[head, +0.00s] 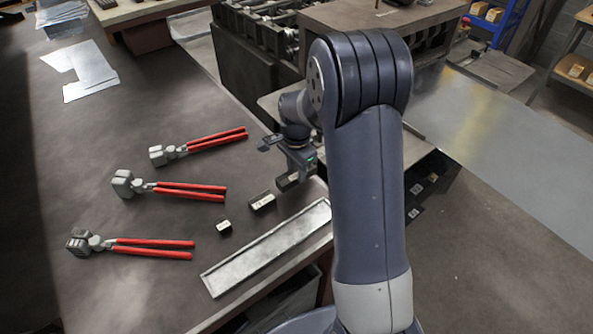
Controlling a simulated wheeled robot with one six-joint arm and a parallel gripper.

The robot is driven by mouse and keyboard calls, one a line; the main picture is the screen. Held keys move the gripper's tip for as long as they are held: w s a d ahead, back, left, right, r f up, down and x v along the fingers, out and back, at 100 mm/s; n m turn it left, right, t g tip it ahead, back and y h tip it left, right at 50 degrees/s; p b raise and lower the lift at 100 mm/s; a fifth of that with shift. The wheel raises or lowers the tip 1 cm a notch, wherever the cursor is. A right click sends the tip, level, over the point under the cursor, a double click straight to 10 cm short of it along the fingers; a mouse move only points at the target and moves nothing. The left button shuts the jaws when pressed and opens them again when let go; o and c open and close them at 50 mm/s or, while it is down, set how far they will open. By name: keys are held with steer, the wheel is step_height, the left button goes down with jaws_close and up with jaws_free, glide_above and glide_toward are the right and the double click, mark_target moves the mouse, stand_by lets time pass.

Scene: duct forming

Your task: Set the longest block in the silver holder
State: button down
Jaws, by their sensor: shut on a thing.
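The silver holder (232,275) is a long, shallow tray lying at an angle near the table's front edge, and it looks empty. A small dark block with a pale face (224,227) stands left of it, and a middle-sized one (262,203) stands further right. The longest block (286,183) is at my gripper (294,176), beyond the holder. My gripper is shut on this block, and its fingers partly hide it. I cannot tell whether the block is clear of the table.
Several red-handled hand tools (178,190) lie on the left of the dark table (130,225). Metal sheets (85,72) lie at the far left. A broad metal sheet (500,150) is on the right. My arm hides the table's right end.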

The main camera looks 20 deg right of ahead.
step_height(320, 180, up, 6)
steer(key=p, duration=0.3)
steer(key=shift+r+p, duration=0.2)
steer(key=shift+p, duration=0.2)
